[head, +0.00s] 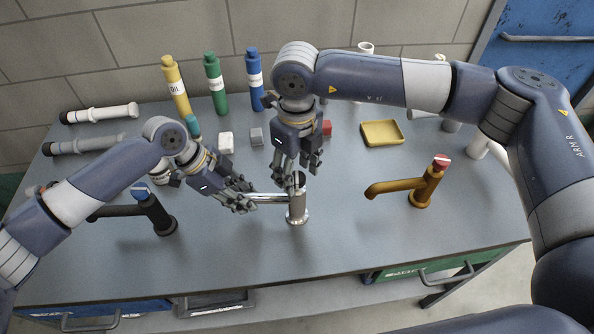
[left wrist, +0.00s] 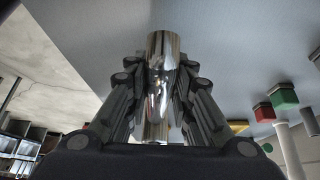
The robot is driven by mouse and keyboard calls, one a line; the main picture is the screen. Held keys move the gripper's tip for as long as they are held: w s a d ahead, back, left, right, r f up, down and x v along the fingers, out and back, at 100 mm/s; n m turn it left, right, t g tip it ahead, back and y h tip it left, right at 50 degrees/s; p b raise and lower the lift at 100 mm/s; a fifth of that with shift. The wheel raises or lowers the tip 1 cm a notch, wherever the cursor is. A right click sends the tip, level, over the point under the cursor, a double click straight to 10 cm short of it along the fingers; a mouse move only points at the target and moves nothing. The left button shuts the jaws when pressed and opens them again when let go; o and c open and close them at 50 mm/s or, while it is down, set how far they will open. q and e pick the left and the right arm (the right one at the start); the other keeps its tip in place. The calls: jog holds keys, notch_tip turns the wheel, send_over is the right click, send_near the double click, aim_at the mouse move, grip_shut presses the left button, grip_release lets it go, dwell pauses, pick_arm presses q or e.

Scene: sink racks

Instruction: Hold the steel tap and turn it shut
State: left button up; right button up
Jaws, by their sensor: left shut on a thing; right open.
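The steel tap (head: 297,210) stands upright near the middle of the table, its spout reaching left. My left gripper (head: 249,199) is shut on the spout; in the left wrist view the shiny steel tube (left wrist: 161,80) runs between its fingers. My right gripper (head: 293,181) is open, pointing down directly over the top of the steel tap, with its fingers around the top. The tap's handle is largely hidden by these fingers, and I cannot tell whether they touch it.
A black tap (head: 155,213) with a blue top stands left, beside my left arm. A brass tap (head: 421,190) with a red top stands right. Yellow (head: 176,88), green (head: 215,87) and blue (head: 255,82) bottles and a yellow tray (head: 382,133) are behind. The front strip of table is clear.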

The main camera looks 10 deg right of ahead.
aim_at(297, 177)
notch_tip(297, 177, up, 11)
jog(key=shift+r, duration=0.15)
pick_arm(q)
jog(key=o, duration=1.1)
